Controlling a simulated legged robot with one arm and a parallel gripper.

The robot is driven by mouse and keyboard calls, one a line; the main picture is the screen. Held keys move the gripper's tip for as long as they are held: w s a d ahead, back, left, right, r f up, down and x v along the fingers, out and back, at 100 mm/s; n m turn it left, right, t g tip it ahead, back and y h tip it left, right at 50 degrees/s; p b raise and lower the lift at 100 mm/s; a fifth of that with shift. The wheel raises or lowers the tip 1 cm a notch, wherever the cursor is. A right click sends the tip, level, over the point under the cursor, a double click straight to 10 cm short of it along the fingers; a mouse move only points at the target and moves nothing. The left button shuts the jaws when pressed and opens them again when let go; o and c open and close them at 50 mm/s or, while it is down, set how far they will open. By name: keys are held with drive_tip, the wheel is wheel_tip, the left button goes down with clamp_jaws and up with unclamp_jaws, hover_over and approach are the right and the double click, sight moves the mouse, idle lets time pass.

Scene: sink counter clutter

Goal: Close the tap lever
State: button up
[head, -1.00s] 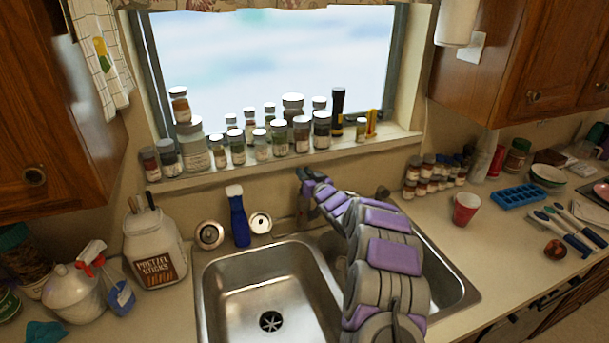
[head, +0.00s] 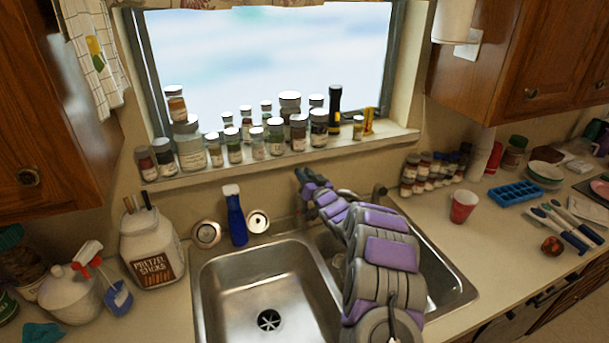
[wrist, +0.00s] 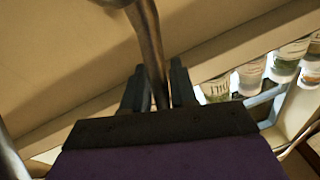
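In the head view my gripper (head: 304,178) is at the back of the sink, in front of the wall below the windowsill. My arm hides most of the tap. In the wrist view the two dark fingers of my gripper (wrist: 158,88) stand apart, one on each side of a slim metal bar of the tap (wrist: 150,40). A thin light gap shows beside the bar, near the left finger. I cannot tell whether either finger touches it. Which part of the tap is the lever is not clear.
The double sink (head: 262,270) lies below my arm. Several jars stand on the windowsill (head: 280,158) close behind my gripper. A red cup (head: 463,207) stands on the counter to the right.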

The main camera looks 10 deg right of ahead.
drive_tip(key=shift+s+r, duration=0.15)
drive_tip(key=shift+s+d, duration=0.1)
drive_tip(key=shift+s, duration=0.05)
drive_tip(key=p+v, duration=0.1)
drive_tip(key=v, duration=1.5)
drive_tip(key=shift+s+f, duration=0.3)
drive_tip(key=shift+s, duration=0.05)
drive_tip(key=shift+o, duration=0.3)
drive_tip(key=shift+d, duration=0.15)
